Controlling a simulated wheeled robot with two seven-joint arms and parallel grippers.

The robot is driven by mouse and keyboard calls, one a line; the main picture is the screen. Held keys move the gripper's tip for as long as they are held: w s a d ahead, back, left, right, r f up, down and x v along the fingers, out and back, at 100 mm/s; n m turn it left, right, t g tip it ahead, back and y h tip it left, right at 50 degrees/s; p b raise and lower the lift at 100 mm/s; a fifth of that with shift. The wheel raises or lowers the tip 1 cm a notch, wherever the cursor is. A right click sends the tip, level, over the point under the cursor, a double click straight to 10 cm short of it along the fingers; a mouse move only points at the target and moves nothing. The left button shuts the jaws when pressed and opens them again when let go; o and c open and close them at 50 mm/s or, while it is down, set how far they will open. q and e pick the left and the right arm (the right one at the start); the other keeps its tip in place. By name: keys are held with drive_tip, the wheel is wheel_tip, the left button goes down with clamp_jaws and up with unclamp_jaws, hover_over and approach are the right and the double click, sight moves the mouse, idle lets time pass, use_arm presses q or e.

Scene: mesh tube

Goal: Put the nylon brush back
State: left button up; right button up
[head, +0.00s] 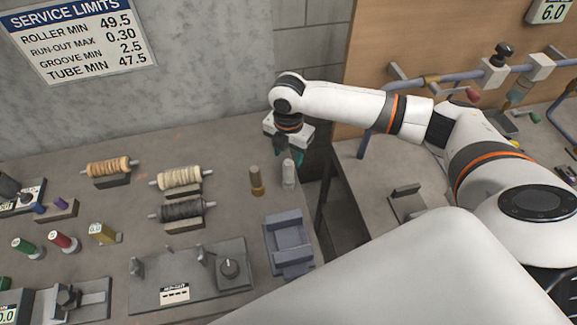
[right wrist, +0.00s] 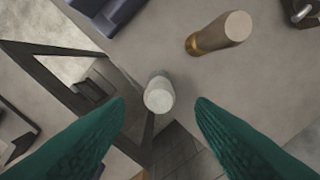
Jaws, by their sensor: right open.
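A pale white upright cylinder, which looks like the nylon brush (head: 288,176), stands near the right edge of the workbench. A tan cylinder with a brass-coloured lower part (head: 256,181) stands to its left. My right gripper (head: 290,156), with teal fingers, is open just above and behind the pale cylinder, pointing down. In the right wrist view the pale cylinder's round top (right wrist: 158,99) shows ahead between the two spread fingers, touching neither. The brass-banded cylinder (right wrist: 217,34) is outside them. My left gripper is not in view.
A blue-grey cradle (head: 288,245) sits on the workbench in front of the cylinders. Several wound rollers (head: 180,178) lie on stands to the left, with a grey fixture (head: 190,280) nearer. A gap separates the bench from a second table (head: 370,190) at right.

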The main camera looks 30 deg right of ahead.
drive_tip(key=shift+r+b, duration=0.45)
drive_tip(key=shift+r, duration=1.95)
